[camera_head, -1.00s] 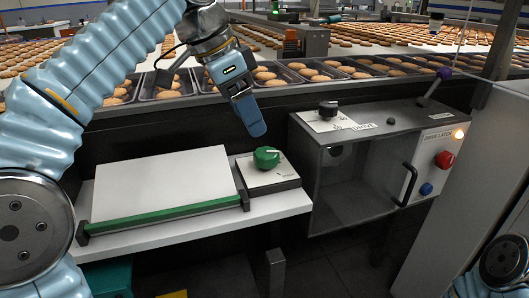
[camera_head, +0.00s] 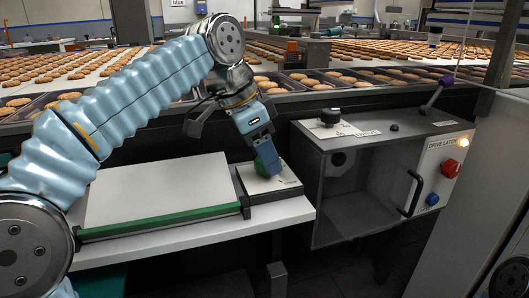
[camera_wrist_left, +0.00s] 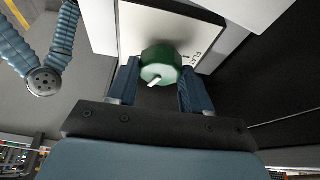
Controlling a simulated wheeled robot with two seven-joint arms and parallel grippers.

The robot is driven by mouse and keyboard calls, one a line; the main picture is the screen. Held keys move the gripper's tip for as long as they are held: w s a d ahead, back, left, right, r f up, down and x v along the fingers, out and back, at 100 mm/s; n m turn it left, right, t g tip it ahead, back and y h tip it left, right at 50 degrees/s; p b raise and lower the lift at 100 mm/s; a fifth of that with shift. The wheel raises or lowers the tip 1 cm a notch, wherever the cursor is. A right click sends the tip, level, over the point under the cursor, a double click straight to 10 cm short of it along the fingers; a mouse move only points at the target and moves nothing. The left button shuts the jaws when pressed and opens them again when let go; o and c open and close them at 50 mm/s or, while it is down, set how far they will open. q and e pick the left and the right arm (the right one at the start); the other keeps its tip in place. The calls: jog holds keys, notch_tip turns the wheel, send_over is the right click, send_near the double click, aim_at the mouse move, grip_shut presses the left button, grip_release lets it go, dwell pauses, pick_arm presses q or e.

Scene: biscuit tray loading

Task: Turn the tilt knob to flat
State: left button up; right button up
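The green tilt knob (camera_head: 266,164) sits on a pale plate on a dark block (camera_head: 276,190) beside the white board. My left gripper (camera_head: 268,155) is down at the knob and partly hides it. In the left wrist view the fingers stand on either side of the knob (camera_wrist_left: 160,64), seemingly open, with a narrow gap at least on the left. The knob's white pointer (camera_wrist_left: 154,82) points down-left in that view. The FLAT label (camera_wrist_left: 195,52) and its tick are at the knob's right, away from the pointer. My right gripper is not in view.
A white board (camera_head: 155,190) with a green front bar (camera_head: 160,222) lies left of the knob. A grey machine box (camera_head: 375,180) with a black knob, handle and lit lamp stands at the right. Biscuit trays (camera_head: 310,76) line the conveyor behind.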

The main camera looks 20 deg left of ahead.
pick_arm(q)
jog(key=c, duration=0.4)
